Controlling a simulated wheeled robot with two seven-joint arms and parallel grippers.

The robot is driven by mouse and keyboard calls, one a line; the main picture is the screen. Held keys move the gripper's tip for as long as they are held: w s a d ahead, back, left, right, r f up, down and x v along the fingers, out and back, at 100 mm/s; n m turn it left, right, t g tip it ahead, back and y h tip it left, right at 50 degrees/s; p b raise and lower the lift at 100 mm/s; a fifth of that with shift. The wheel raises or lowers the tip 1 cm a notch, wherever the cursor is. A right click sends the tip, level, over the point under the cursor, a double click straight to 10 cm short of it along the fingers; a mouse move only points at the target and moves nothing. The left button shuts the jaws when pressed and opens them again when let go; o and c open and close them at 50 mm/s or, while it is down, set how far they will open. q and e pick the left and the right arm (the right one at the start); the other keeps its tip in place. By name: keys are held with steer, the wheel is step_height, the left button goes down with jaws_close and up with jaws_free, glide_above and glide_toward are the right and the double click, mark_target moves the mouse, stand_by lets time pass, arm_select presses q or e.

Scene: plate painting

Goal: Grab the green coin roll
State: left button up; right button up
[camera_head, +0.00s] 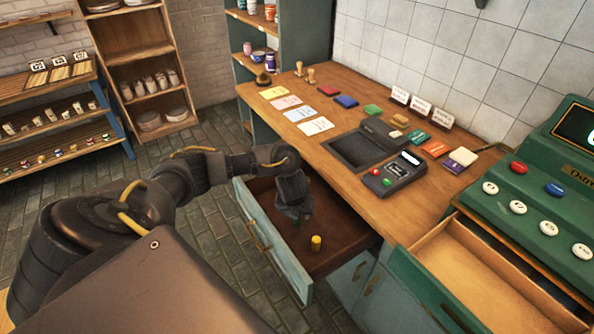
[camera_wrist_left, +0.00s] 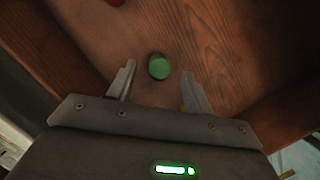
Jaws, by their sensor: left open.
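The green coin roll (camera_wrist_left: 158,67) stands on the wooden bottom of the open drawer (camera_head: 268,229). In the left wrist view it shows its round top just beyond and between my fingertips. I see a gap to the finger on each side. My left gripper (camera_head: 295,212) is open and reaches down into the drawer; in the head view it mostly hides the green roll. A yellow coin roll (camera_head: 316,243) stands in the drawer nearer its front right. Part of a red thing (camera_wrist_left: 116,2) shows at the top edge of the left wrist view. My right gripper is not in view.
The drawer's front panel (camera_head: 272,240) and walls surround my gripper. The wooden counter (camera_head: 290,90) lies above it, with cards, ink pads and a card terminal (camera_head: 394,174). A green cash register (camera_head: 530,195) with an open, empty drawer (camera_head: 470,275) stands at the right.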

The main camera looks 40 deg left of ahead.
arm_select(q)
steer(key=x, duration=0.5)
steer(key=shift+w+a, duration=0.1)
jaws_close()
stand_by(0.3)
step_height(320, 180, up, 10)
steer(key=shift+r+p, duration=0.1)
steer(key=shift+p, duration=0.6)
